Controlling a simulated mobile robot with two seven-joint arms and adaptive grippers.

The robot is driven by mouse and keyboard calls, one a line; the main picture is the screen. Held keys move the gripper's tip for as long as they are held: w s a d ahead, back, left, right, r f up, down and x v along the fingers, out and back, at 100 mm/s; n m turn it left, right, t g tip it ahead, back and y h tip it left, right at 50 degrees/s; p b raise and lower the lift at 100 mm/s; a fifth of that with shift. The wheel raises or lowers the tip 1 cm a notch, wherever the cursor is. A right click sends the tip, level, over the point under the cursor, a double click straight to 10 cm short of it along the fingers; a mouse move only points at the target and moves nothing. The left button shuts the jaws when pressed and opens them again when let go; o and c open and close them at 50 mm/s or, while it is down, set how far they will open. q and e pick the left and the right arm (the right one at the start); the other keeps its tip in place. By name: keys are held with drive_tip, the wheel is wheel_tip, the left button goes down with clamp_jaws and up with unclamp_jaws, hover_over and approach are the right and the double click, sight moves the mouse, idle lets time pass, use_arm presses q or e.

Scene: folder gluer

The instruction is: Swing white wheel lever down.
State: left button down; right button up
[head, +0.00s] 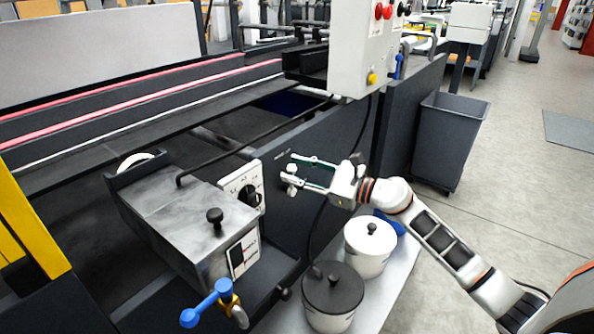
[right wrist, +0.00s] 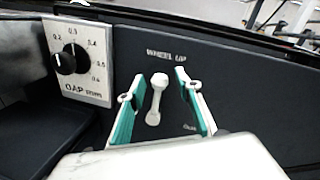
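The white wheel lever (right wrist: 156,100) is on the dark machine panel, under a label reading "WHEEL UP". In the right wrist view it stands nearly upright, its upper end leaning slightly right. A small label near its lower right is too blurred to read. My right gripper (right wrist: 158,80) is open, with one green-padded finger on each side of the lever and visible gaps to both. In the head view the lever (head: 291,180) shows small at the fingertips of my right gripper (head: 296,169), partly overlapped by them. My left gripper is not in view.
A gap dial plate (right wrist: 75,83) sits left of the lever. A grey control box (head: 360,45) hangs above. A blue-handled valve (head: 207,305) is at lower left.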

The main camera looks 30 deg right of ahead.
clamp_jaws()
